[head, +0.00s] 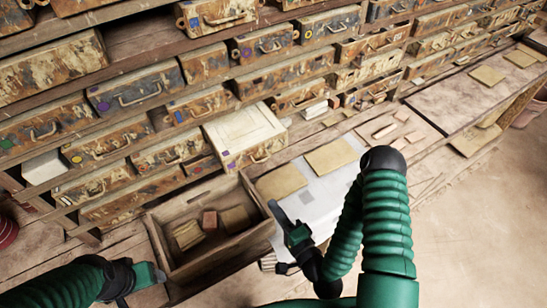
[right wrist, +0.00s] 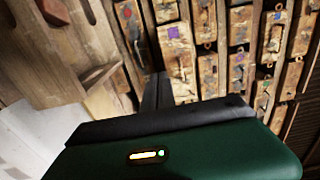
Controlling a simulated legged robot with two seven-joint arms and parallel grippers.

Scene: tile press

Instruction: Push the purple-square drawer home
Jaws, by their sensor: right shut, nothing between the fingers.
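The drawer with a small purple square (head: 245,138) juts out of the shelf, with its pale top showing and a handle on its worn front. In the right wrist view the purple-square drawer (right wrist: 178,58) is just beyond my fingers. My right gripper (head: 274,207) is shut and empty, in front of and below that drawer, apart from it in the head view. Its dark fingers (right wrist: 156,90) point toward the drawer front in the right wrist view. My left gripper (head: 147,276) is low at the left, beside the open wooden box; its fingers are not clear.
An open wooden box (head: 262,222) with several blocks stands on the bench below the drawer. Flat tan tiles (head: 281,182) and a pale sheet (head: 325,200) lie to its right. Rows of worn drawers with coloured marks (head: 100,140) fill the shelves around.

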